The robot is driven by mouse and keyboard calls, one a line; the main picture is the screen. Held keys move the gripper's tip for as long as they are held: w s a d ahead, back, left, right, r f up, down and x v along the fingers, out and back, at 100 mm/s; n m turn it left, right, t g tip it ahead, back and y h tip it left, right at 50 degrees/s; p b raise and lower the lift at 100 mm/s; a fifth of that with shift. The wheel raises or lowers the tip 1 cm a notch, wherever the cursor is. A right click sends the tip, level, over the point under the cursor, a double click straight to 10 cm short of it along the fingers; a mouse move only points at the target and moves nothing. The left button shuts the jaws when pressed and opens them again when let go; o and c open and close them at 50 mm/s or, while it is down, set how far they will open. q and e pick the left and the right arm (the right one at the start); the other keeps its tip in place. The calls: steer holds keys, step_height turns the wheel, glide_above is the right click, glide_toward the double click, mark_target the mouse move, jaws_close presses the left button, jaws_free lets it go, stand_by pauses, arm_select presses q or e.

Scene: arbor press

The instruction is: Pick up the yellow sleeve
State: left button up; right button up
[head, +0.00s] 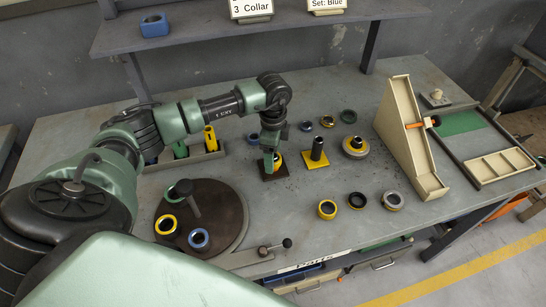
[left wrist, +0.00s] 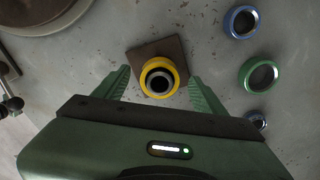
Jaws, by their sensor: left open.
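A yellow ring-shaped sleeve (left wrist: 173,72) with a dark and silver core at its middle sits on a dark square plate (left wrist: 145,50) in the left wrist view. My left gripper (left wrist: 158,76) is open, with one green finger on each side of the yellow sleeve and a gap on both sides. In the head view my left gripper (head: 272,163) points down over the dark plate (head: 274,175). There the sleeve is mostly hidden behind the fingers. My right gripper is not in view.
A yellow plate (head: 316,165) with a dark post stands just right. Loose rings lie around it, including a yellow ring (head: 327,209) and a green ring (left wrist: 262,76). A round dark turntable (head: 225,205) with a lever is at the left. A beige wedge-shaped stand (head: 408,120) is further right.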

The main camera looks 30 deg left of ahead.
arm_select(q)
jaws_close()
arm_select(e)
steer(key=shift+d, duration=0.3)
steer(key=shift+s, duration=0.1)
